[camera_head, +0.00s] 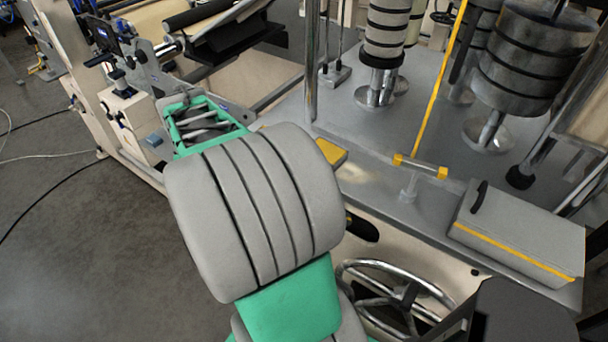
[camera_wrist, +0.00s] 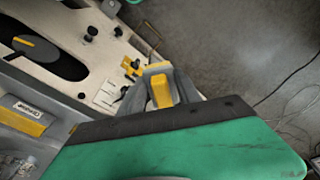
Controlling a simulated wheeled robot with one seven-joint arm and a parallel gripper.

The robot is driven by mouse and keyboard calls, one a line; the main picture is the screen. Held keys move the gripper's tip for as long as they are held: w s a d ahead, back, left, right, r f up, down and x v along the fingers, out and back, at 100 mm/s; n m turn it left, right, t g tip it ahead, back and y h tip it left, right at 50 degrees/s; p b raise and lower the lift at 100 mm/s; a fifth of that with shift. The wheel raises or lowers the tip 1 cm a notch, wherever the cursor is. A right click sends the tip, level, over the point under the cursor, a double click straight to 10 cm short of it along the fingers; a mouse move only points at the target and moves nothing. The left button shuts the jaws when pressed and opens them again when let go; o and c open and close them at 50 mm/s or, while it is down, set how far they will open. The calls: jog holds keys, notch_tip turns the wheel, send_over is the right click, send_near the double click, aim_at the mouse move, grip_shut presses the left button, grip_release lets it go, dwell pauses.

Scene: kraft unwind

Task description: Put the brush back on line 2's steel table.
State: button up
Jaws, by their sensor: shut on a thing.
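My gripper (camera_wrist: 160,88) shows in the wrist view just beyond my green housing. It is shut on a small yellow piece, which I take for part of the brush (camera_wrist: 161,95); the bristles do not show. The gripper is above the grey floor, beside a cream machine. In the head view my grey and green arm fills the middle, and I cannot make out the gripper or brush there. A grey metal platform (camera_head: 420,115) carries steel posts and stacked grey rolls. No line number is readable, so I cannot tell whether it is line 2's steel table.
A grey box with a black handle (camera_head: 520,232) and a small yellow-ended bar (camera_head: 420,167) are on the platform. A spoked handwheel (camera_head: 395,292) is close to my arm. A cream machine (camera_head: 130,110) stands at the left. The floor (camera_head: 85,235) is open except for cables.

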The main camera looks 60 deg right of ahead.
jog(key=s+d+r+m+g+b, duration=0.1)
jog(key=s+d+r+m+b, duration=0.1)
jog(key=s+d+r+m, duration=0.55)
jog(key=s+d+r+m+g+b, duration=0.1)
jog(key=s+d+r+m+b, duration=0.25)
jog(key=s+d, duration=0.6)
jog(key=shift+h, duration=0.3)
jog(key=s+d+f, duration=0.2)
jog(key=s, duration=0.2)
jog(key=s+d+f, duration=0.5)
jog(key=s+f, duration=0.1)
jog(key=s, duration=0.1)
jog(key=shift+s+d+f, duration=0.15)
jog(key=shift+s+d, duration=0.15)
jog(key=f, duration=0.3)
jog(key=shift+s+d, duration=0.15)
jog(key=shift+s, duration=0.05)
jog(key=shift+f, duration=0.3)
